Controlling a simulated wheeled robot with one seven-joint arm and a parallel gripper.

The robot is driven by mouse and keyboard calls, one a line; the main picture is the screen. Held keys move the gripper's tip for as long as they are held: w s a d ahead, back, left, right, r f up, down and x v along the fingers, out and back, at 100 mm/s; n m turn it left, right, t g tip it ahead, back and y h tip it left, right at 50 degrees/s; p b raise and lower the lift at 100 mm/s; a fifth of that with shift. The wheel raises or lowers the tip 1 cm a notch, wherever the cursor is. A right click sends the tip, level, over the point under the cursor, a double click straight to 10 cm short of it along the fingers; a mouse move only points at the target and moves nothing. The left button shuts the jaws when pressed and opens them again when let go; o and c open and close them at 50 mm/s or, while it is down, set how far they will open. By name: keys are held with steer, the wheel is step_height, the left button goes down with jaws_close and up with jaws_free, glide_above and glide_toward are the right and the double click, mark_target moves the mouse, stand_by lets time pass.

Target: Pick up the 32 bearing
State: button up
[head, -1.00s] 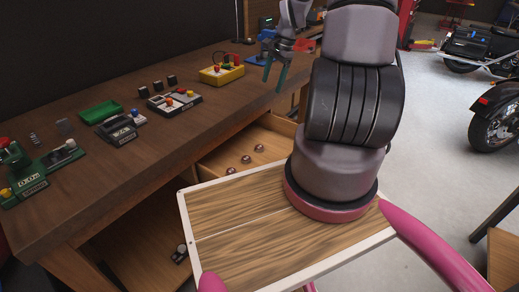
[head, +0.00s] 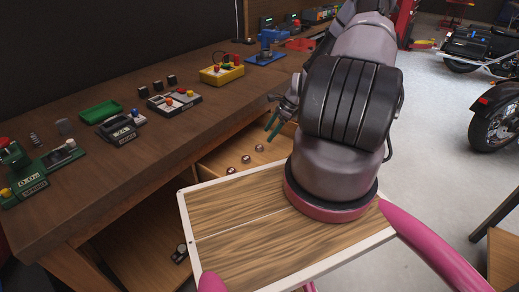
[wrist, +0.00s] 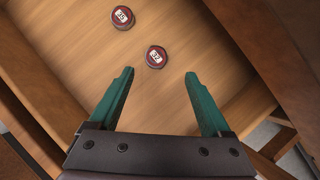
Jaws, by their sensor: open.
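The 32 bearing (wrist: 155,57) is a small dark round piece with a red ring and a white label reading 32. It lies in the open wooden drawer (wrist: 75,60), just ahead of my fingertips and roughly between them in the wrist view. My gripper (wrist: 158,74) is open and empty, with green fingers apart. A second similar bearing (wrist: 122,17) lies farther up; its number is hard to read. In the head view my gripper (head: 272,126) hangs above the drawer. Bearings (head: 246,159) show there too, but their labels are unreadable.
The drawer walls rise on both sides of the bearings. The wooden workbench (head: 120,170) above carries a green tray (head: 100,111), a yellow box with buttons (head: 221,74) and other devices. Motorcycles (head: 497,115) stand at the right.

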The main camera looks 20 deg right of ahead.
mark_target(260, 147)
steer(key=x, duration=0.6)
steer(key=shift+s+a+f, duration=0.25)
steer(key=shift+s, duration=0.05)
jaws_close()
